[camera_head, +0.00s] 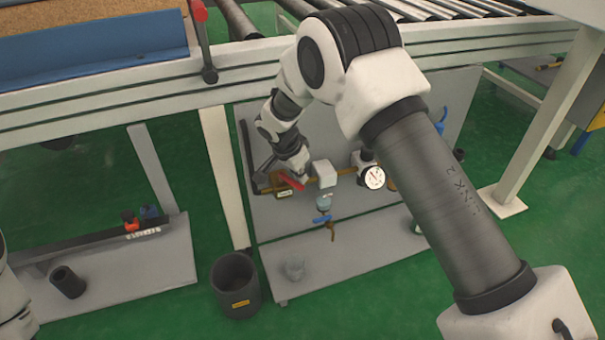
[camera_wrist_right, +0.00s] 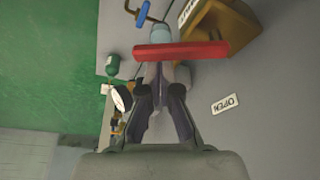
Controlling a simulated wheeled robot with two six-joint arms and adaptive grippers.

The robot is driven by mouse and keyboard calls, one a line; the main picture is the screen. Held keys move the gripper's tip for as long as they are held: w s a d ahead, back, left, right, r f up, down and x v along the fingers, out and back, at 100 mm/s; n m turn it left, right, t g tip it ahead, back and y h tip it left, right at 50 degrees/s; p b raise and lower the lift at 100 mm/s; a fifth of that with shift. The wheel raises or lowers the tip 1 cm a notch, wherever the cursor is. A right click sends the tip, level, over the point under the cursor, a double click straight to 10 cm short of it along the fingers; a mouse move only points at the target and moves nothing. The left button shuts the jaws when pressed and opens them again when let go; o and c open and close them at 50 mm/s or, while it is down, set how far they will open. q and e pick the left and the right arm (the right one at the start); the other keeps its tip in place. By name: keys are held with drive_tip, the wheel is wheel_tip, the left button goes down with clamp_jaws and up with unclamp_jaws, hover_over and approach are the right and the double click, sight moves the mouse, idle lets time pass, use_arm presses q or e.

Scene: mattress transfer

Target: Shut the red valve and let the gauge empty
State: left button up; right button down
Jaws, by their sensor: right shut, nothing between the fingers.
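The red valve handle (camera_head: 290,184) sits on a brass pipe on the grey panel under the conveyor. In the right wrist view it is a red bar (camera_wrist_right: 190,50) lying across, just beyond my fingertips. My right gripper (camera_head: 304,176) is shut and empty, close to the handle; its fingers (camera_wrist_right: 160,82) point toward the bar, and I cannot tell whether they touch it. The round white gauge (camera_head: 374,177) is to the right on the same pipe; its needle is too small to read surely. Only part of my left arm shows at the left edge; its gripper is out of view.
A dark bucket (camera_head: 236,285) stands left of the panel's base. The conveyor frame (camera_head: 120,88) runs above. An OPEN label (camera_wrist_right: 225,104) is on the panel.

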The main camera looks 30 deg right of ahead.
drive_tip(key=a+m, duration=0.1)
drive_tip(key=m, duration=0.1)
drive_tip(key=m+g+p, duration=0.1)
drive_tip(key=m, duration=0.1)
drive_tip(key=shift+s+a+r, duration=0.1)
drive_tip(key=shift+s+a, duration=0.3)
drive_tip(key=shift+s+a+p, duration=0.1)
drive_tip(key=shift+a+p, duration=0.2)
